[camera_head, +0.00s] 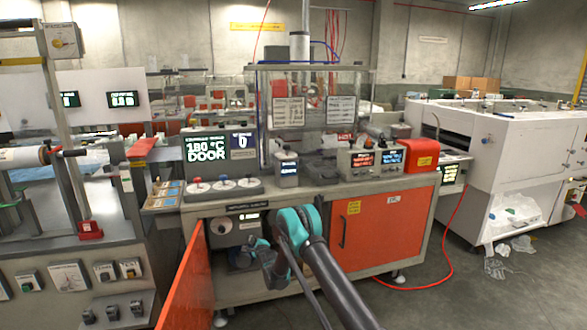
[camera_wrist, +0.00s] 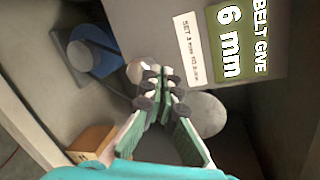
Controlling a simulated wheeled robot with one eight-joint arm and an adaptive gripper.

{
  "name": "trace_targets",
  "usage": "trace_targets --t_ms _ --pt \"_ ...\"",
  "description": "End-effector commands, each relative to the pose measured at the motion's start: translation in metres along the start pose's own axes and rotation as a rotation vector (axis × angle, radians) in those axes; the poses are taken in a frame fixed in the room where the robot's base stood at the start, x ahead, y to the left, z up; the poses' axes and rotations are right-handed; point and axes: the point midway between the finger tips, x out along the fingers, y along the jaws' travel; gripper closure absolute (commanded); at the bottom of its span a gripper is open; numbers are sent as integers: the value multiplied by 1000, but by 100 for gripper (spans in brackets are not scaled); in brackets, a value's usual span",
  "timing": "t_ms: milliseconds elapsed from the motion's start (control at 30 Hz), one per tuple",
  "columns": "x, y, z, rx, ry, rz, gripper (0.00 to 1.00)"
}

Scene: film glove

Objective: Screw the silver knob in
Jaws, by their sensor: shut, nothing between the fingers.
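A panel with a green display reading 6 mm (camera_wrist: 232,42) fills the upper right of the wrist view. A small round silvery knob (camera_wrist: 137,70) shows just beyond my fingertips, partly hidden by them. A larger pale round disc (camera_wrist: 207,115) lies to the right of the fingers. My gripper (camera_wrist: 154,88) is shut and empty, its tips close to the knob; I cannot tell whether they touch it. In the head view a round dial (camera_head: 222,226) sits on the panel inside the open cabinet, and my arm covers part of that opening.
The orange cabinet door (camera_head: 186,285) stands open left of the arm. A closed orange door (camera_head: 356,240) is to the right. A blue cylindrical part (camera_wrist: 92,52) and a brown box (camera_wrist: 92,143) lie inside the cabinet. A red hose (camera_head: 450,255) crosses the floor.

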Motion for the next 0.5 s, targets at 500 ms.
trace_targets --t_ms 500 --pt "14 -4 0 0 0 0 100"
